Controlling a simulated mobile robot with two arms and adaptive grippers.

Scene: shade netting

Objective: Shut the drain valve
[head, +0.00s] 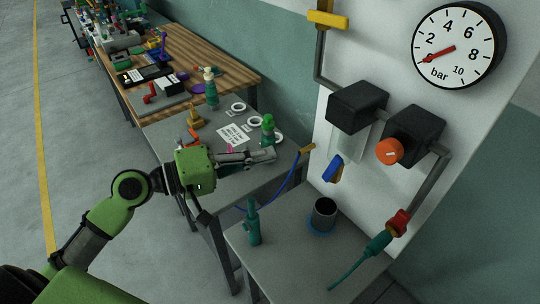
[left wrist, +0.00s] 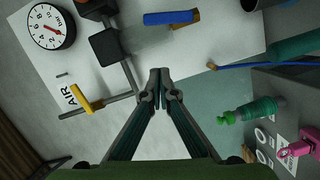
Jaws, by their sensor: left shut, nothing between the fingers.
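A small valve with a blue lever (head: 333,168) and brass-coloured body hangs below a black box on the white wall panel. I take it for the drain valve; no label on it is readable. The blue lever also shows at the top of the left wrist view (left wrist: 168,17), lying across the picture. My left gripper (head: 271,155) is shut and empty, left of the blue lever and apart from it, over the gap beside the grey bench. In the left wrist view its fingertips (left wrist: 160,73) meet below the lever. My right gripper is not in view.
A yellow lever (head: 327,19) sits on the pipe above. The gauge (head: 458,46) needle points near zero. An orange knob (head: 389,151) is at right. A blue hose (head: 290,178) hangs near my gripper. A dark cup (head: 324,213) and teal bottle (head: 254,222) stand below.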

